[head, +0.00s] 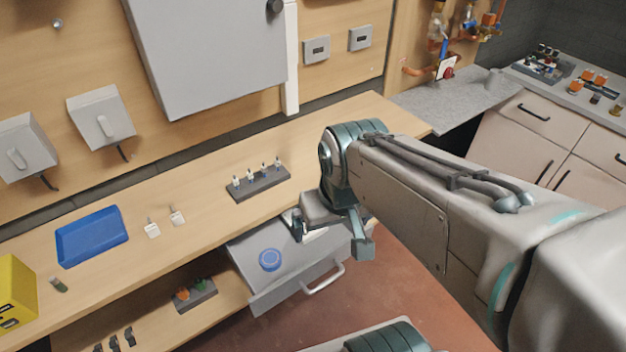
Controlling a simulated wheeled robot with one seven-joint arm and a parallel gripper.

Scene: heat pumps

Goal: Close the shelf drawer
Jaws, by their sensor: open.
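The shelf drawer (265,298) is pulled out below the workbench, in the lower middle of the head view. It is grey, with a pale bar handle (323,279) on its front, and a blue round object (270,260) lies inside it. My gripper (332,238) is open and hangs over the right part of the drawer, above and behind the handle in the picture. One finger shows near the drawer's right side. I cannot tell whether it touches the drawer. My gripper and arm hide the drawer's rear right part.
The wooden workbench (190,245) holds a blue tray (92,236), two small tags, a dark rack (258,183) of small items and a yellow box (14,290). A lower shelf holds another small rack (195,294). Reddish floor (400,290) in front of the drawer looks clear.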

